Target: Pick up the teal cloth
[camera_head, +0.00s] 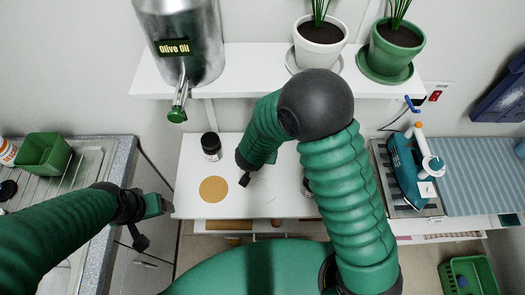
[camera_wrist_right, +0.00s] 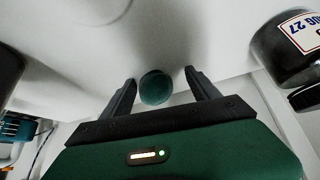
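No cloth can be made out for certain. A dark teal round thing (camera_wrist_right: 155,88) shows between my right gripper's fingers in the right wrist view; I cannot tell whether it is the teal cloth. My right gripper (camera_wrist_right: 158,82) is open, with gaps on both sides of that thing. In the head view my right arm bends down over the white table, and its forearm hides part of the tabletop. My left gripper (camera_head: 158,206) is near the table's left edge, away from other objects; its finger opening is unclear.
The white table (camera_head: 200,208) holds a tan disc (camera_head: 214,189), a faint white ring (camera_head: 263,190) and a dark jar (camera_head: 211,146). A shelf (camera_head: 255,70) above bears an olive oil vessel (camera_head: 180,40) and two potted plants. A teal iron (camera_head: 405,165) stands on the right.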

